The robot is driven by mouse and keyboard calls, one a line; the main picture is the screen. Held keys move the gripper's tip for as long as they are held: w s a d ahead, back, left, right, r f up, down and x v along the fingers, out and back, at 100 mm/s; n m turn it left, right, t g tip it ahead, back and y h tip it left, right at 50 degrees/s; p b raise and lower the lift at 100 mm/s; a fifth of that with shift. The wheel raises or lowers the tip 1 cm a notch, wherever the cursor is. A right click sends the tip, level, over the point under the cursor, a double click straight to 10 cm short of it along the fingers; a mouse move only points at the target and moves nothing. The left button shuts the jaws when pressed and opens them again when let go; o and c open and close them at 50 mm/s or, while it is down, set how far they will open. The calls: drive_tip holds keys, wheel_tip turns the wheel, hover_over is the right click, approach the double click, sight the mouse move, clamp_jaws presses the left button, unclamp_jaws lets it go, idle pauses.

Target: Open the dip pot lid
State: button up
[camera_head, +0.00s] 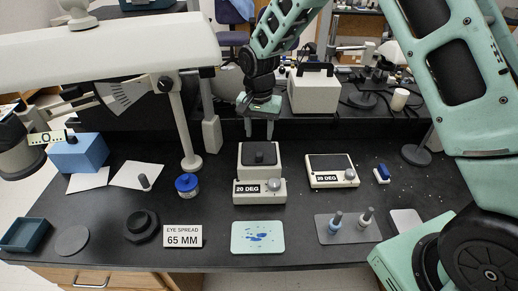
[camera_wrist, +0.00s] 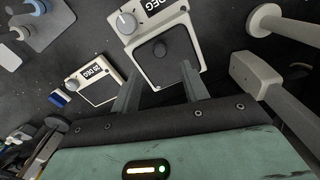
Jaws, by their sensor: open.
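The box-shaped unit labelled 20 DEG (camera_head: 245,187), which looks like the dip pot, stands mid-bench with a dial on its front. My gripper (camera_head: 259,135) is open and empty, pointing down above the pot's back edge. In the wrist view, my gripper's fingers (camera_wrist: 160,78) straddle the near side of the pot, apart from the knob. I cannot tell whether they touch the housing.
A second 20 DEG unit (camera_head: 330,168) with a flat dark top stands right of the pot. A blue-lidded jar (camera_head: 187,186) stands left. A blue-spotted plate (camera_head: 257,240) lies in front, beside a 65 MM sign (camera_head: 182,236). A white lamp post (camera_head: 181,125) rises behind left.

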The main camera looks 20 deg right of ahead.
sight(259, 154)
wheel_tip(259, 154, down, 8)
drive_tip(key=shift+f+p, duration=0.2)
drive_tip(key=shift+p, duration=0.5)
clamp_jaws()
